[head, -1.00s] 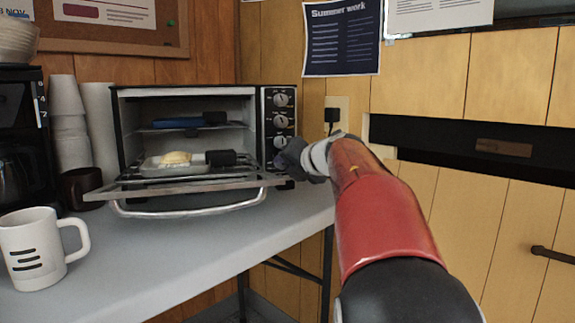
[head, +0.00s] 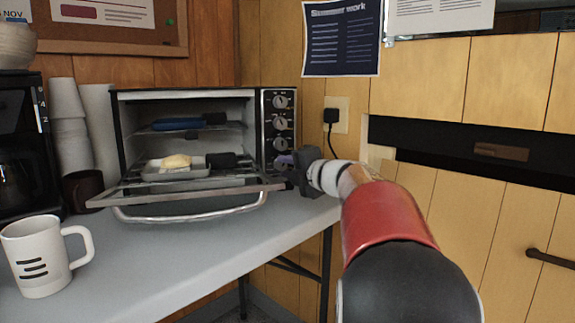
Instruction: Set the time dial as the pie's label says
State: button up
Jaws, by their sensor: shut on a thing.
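The toaster oven (head: 190,92) stands on the table with its glass door (head: 190,190) folded down. Its control panel (head: 267,140) is on the right, with three dials showing in a column: upper (head: 280,101), middle (head: 280,122) and lower (head: 280,143). My gripper (head: 287,161) is at the panel's bottom, below these dials, shut on what seems to be the lowest dial, which it mostly hides. A pale yellow pie (head: 177,160) sits on a tray (head: 155,174) inside the oven. No label text on it is readable from here. The dials' marks are too small to read.
A blue dish with a dark handle (head: 178,124) is on the oven's upper rack. A white mug (head: 38,255), a dark cup (head: 82,190), stacked white cups (head: 68,130) and a coffee maker (head: 20,150) are on the left. The table (head: 190,245) is clear in front.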

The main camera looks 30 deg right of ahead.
jog(key=shift+f+m+t, duration=0.1)
jog(key=shift+m+t, duration=0.4)
jog(key=shift+m, duration=0.6)
jog(key=shift+d, duration=0.1)
jog(key=o, duration=1)
jog(key=v, duration=0.8)
jog(key=shift+w, duration=0.1)
